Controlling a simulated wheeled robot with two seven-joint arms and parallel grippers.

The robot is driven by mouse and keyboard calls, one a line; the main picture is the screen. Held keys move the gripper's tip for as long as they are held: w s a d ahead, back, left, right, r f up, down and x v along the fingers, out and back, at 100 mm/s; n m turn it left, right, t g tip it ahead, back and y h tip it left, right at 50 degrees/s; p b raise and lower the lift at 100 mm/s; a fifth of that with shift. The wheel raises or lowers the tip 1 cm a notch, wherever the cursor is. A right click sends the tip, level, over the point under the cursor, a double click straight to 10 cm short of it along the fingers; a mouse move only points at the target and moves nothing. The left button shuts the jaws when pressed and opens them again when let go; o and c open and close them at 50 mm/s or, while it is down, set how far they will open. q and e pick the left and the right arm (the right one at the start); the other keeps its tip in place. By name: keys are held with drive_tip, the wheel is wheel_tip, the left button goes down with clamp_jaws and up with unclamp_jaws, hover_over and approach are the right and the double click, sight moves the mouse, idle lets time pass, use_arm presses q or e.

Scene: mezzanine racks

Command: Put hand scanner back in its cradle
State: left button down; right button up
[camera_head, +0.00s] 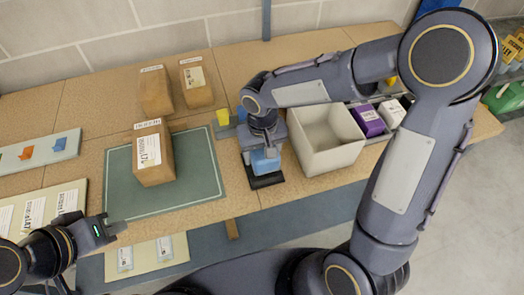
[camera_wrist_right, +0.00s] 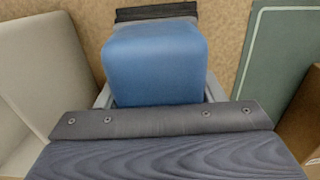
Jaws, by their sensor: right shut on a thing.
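The hand scanner shows as a blue block (camera_head: 264,161) under my right gripper (camera_head: 265,148) near the front edge of the bench. In the right wrist view the blue scanner (camera_wrist_right: 155,62) fills the middle, with grey parts along its sides. My right gripper is shut on it, and the fingertips are mostly hidden. A black base (camera_head: 267,181), apparently the cradle, lies directly below the scanner; its dark edge (camera_wrist_right: 155,11) also shows in the wrist view. I cannot tell whether scanner and base touch. My left gripper (camera_head: 112,228) is at lower left, away from the scanner; its jaw opening is unclear.
A white open bin (camera_head: 328,157) stands close to the right of the scanner. A green mat (camera_head: 120,195) with a brown box (camera_head: 153,153) lies to the left. Two more boxes (camera_head: 196,82) stand behind. Purple (camera_head: 367,119) and white cartons are right of the bin.

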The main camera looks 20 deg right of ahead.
drive_tip(key=shift+f, duration=0.2)
idle(0.5)
drive_tip(key=shift+f+b, duration=1.05)
drive_tip(key=shift+b, duration=0.15)
drive_tip(key=o, duration=1.2)
drive_tip(key=shift+o, duration=0.2)
